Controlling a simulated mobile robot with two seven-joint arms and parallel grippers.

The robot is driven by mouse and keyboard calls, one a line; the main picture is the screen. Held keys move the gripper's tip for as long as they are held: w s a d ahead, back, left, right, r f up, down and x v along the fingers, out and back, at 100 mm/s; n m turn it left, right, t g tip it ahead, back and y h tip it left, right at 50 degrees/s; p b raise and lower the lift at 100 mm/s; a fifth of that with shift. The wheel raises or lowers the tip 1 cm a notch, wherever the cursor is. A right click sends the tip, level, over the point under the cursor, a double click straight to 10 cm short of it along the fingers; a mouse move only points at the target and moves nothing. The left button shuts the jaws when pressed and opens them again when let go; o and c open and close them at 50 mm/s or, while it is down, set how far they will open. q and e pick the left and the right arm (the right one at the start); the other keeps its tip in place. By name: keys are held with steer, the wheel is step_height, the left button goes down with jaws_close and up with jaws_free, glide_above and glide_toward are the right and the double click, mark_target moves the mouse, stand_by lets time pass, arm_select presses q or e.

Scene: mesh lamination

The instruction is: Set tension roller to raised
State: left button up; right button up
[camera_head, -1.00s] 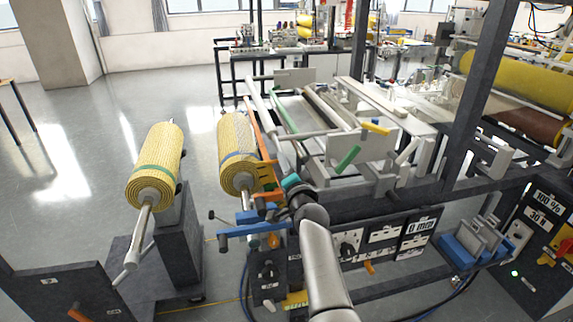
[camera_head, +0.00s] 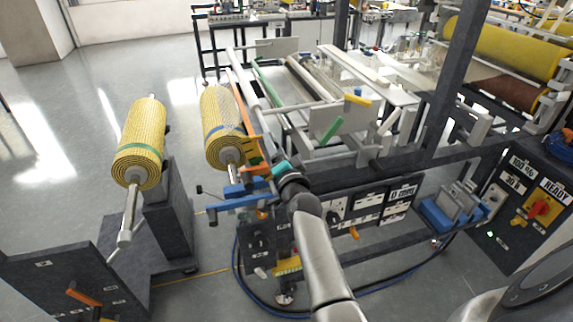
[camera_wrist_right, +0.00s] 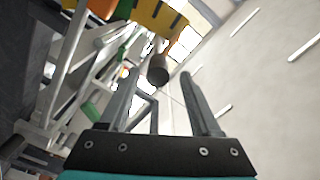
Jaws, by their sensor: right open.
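My right gripper (camera_head: 264,172) is by the front end of the mesh roll stand, just right of the yellow mesh roll (camera_head: 221,125). In the right wrist view its two grey fingers (camera_wrist_right: 160,88) are apart. A dark round-ended knob (camera_wrist_right: 158,71) shows in the gap between the fingertips, below a yellow-orange part (camera_wrist_right: 160,16). I cannot tell whether it touches a finger. Long pale rollers (camera_head: 262,105) and an orange bar (camera_head: 245,110) run back from there. I cannot tell which one is the tension roller or whether it is raised. My left gripper is not seen.
A second yellow mesh roll (camera_head: 139,140) lies on a dark stand at left. A green handle (camera_head: 332,130) and a yellow handle (camera_head: 357,100) stand right of my gripper. Control panels (camera_head: 372,208) sit below. Grey floor is free at far left.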

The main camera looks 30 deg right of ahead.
steer(key=p+v, duration=0.3)
steer(key=v, duration=0.7)
steer(key=shift+s, duration=0.2)
steer(key=s+a+f+n+g+y+b, duration=0.2)
steer(key=s+a+f+n, duration=0.15)
steer(key=f, duration=0.85)
steer(key=s+a+f+n+g+y+b, duration=0.1)
steer(key=s+a+f+n+g+b, duration=0.2)
steer(key=f, duration=0.8)
steer(key=s+a+f+n+g+y+b, duration=0.1)
steer(key=s+a+f+n+g+y, duration=0.3)
steer(key=f, duration=0.8)
steer(key=s+f+n+g+h+b, duration=0.1)
steer(key=s+f+n+g+b, duration=0.1)
steer(key=s+f, duration=0.5)
steer(key=s+d+f+n+g+b, duration=0.1)
steer(key=s+f, duration=0.6)
steer(key=s, duration=0.7)
steer(key=s+d+f+n+g+h+b, duration=0.1)
steer(key=s+f+n+g+b, duration=0.2)
steer(key=s+f, duration=0.5)
steer(key=s+g, duration=0.1)
steer(key=s, duration=0.2)
steer(key=shift+s+h, duration=0.3)
steer(key=shift+s, duration=0.05)
